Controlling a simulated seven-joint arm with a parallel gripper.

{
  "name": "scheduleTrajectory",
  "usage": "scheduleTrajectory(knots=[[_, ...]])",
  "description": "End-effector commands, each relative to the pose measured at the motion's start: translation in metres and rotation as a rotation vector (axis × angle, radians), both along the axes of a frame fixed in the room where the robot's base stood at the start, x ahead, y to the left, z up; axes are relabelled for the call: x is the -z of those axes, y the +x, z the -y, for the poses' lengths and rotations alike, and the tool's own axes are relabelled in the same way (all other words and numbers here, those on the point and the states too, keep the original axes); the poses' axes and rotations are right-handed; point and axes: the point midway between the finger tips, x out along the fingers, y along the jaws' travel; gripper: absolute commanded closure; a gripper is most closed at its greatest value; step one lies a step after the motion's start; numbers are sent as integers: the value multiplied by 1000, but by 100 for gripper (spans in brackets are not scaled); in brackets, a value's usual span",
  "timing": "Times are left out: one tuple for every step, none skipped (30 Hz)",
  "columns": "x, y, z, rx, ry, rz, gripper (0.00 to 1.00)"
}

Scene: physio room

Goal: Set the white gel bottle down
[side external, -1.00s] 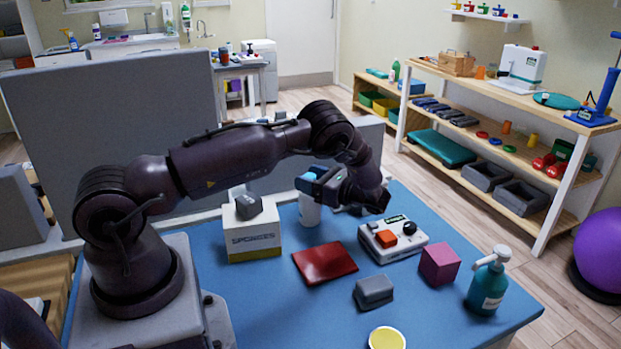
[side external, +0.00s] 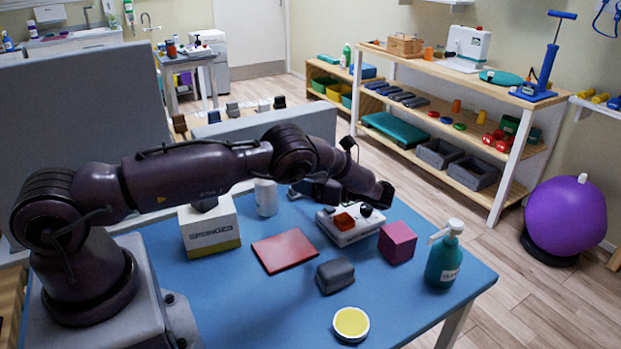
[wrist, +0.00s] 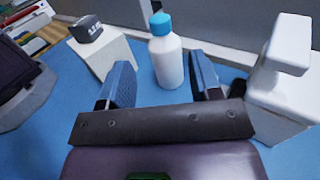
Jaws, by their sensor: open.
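The white gel bottle (side external: 266,199) stands upright on the blue table (side external: 205,290), beside the sponges box. In the wrist view the bottle (wrist: 168,68) shows a blue cap and stands beyond the gap between my fingers. My gripper (side external: 304,190) is just to the right of the bottle in the side view, low over the table. In the wrist view my gripper (wrist: 160,78) is open, with a blue finger on either side and nothing held. The bottle looks apart from both fingers.
A sponges box (side external: 209,234) stands left of the bottle, with a dark block on top. A red pad (side external: 285,251), grey block (side external: 335,275), white device (side external: 350,226), magenta cube (side external: 397,242), teal pump bottle (side external: 443,262) and yellow-topped tub (side external: 351,323) are nearby. The front-left tabletop is clear.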

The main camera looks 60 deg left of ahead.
Motion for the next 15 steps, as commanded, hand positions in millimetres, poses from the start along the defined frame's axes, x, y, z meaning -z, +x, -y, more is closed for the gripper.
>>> scheduleTrajectory(knots=[[1,3,3,2,0,1,42],[1,3,5,1,0,1,42],[0,4,6,0,-1,3,42],[-2,5,7,-2,-4,8,42],[-5,6,7,-4,-9,16,42],[-10,7,7,-8,-20,36,42],[-16,7,7,-12,-32,54,42],[-23,8,7,-18,-46,79,42],[-35,8,6,-28,-71,123,42],[-44,7,6,-36,-92,159,42],[-54,6,7,-45,-116,200,42],[-69,4,8,-57,-152,260,42],[-79,2,9,-67,-179,306,42],[-90,-1,11,-78,-204,354,42],[-103,-5,13,-92,-241,417,42]])
